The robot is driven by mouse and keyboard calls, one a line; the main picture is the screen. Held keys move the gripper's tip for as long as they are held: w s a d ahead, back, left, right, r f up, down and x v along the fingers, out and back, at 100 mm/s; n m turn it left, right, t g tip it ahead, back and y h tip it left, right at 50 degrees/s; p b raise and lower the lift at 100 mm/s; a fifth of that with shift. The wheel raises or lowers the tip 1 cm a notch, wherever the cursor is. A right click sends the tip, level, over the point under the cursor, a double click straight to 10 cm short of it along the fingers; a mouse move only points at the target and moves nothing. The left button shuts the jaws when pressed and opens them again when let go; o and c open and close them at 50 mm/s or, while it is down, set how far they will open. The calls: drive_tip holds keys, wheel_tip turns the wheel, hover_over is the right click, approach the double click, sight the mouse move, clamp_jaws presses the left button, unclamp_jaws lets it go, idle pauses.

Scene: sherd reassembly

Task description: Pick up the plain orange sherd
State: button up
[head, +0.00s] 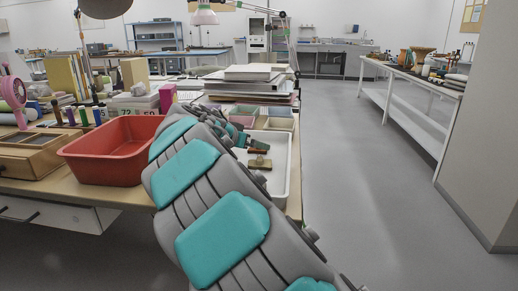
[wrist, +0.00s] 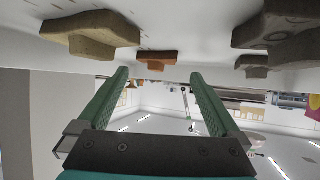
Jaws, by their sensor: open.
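In the wrist view the plain orange sherd (wrist: 157,59) lies on a pale surface, just beyond and between the tips of my gripper (wrist: 159,76). The green fingers are apart with nothing between them, and the sherd appears clear of both. A larger tan sherd (wrist: 92,34) lies to the left. Grey sherds, a large one with curved markings (wrist: 280,32) and a smaller one (wrist: 251,63), lie to the right. In the head view my arm covers much of the white tray (head: 281,147), where a tan sherd (head: 261,163) shows.
A red bin (head: 105,160) stands left of my arm on the table. A wooden box (head: 40,152) is farther left. Stacked papers and boards (head: 250,88) lie behind the tray. The floor (head: 350,180) to the right is clear up to a white bench (head: 410,115).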

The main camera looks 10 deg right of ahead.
drive_tip(key=x, duration=0.4)
drive_tip(key=shift+d+p, duration=0.15)
drive_tip(key=shift+p, duration=0.15)
drive_tip(key=c, duration=1.5)
drive_tip(key=shift+o, duration=0.2)
drive_tip(key=shift+r, duration=0.15)
